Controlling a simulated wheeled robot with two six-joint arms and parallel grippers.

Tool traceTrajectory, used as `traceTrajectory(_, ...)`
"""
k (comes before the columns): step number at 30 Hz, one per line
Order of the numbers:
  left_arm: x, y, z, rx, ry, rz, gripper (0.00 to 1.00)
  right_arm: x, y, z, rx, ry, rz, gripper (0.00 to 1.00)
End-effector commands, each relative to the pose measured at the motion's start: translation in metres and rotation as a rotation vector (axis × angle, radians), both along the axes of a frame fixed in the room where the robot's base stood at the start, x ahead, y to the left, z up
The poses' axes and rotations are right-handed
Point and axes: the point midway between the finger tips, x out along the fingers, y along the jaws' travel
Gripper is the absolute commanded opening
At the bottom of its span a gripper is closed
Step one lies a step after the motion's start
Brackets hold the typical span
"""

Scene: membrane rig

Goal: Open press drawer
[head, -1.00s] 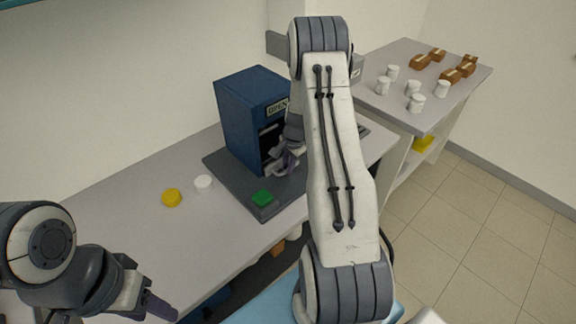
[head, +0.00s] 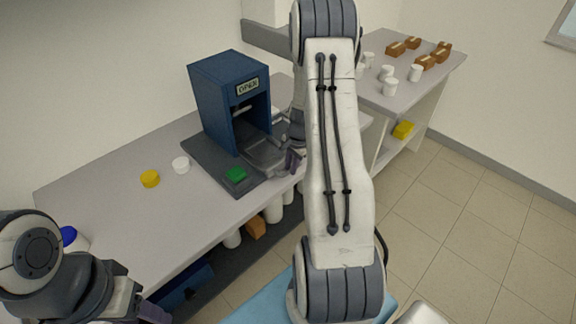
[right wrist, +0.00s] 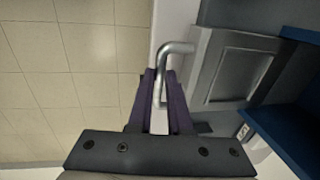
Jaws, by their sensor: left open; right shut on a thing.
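The blue press (head: 222,95) stands on a dark base plate on the bench, with an "OPEN" label on its front. Its grey drawer (head: 262,154) sticks out of the front opening; the drawer also shows in the right wrist view (right wrist: 232,72). My right gripper (head: 294,158) is at the drawer's front. In the right wrist view the gripper (right wrist: 160,88) is shut on the bent metal drawer handle (right wrist: 165,58). My left gripper (head: 140,312) is open and empty at the lower left, away from the press, partly cut off by the frame edge.
A green button (head: 235,175) sits on the base plate's front corner. A white lid (head: 181,164) and a yellow lid (head: 150,179) lie left of the press. A side table (head: 425,88) at the right holds white jars and brown blocks. Shelves below the bench hold several items.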

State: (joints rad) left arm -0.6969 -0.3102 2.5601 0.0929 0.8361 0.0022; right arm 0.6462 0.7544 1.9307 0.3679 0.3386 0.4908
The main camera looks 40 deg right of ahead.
Motion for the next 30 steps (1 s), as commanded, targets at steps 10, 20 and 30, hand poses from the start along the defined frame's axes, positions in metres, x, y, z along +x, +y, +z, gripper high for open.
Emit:
traceTrajectory(10,0.0,0.0,0.001,0.0,0.0,0.0,0.5,-0.001,0.001,0.0,0.006,0.004,-0.001,0.47)
traceTrajectory(20,0.0,0.0,-0.002,0.0,0.0,0.0,0.5,-0.002,0.001,0.012,0.003,0.0,0.001,0.47)
traceTrajectory(30,0.0,0.0,-0.013,0.0,0.0,-0.001,0.5,-0.014,-0.001,0.076,0.001,-0.001,-0.001,0.47)
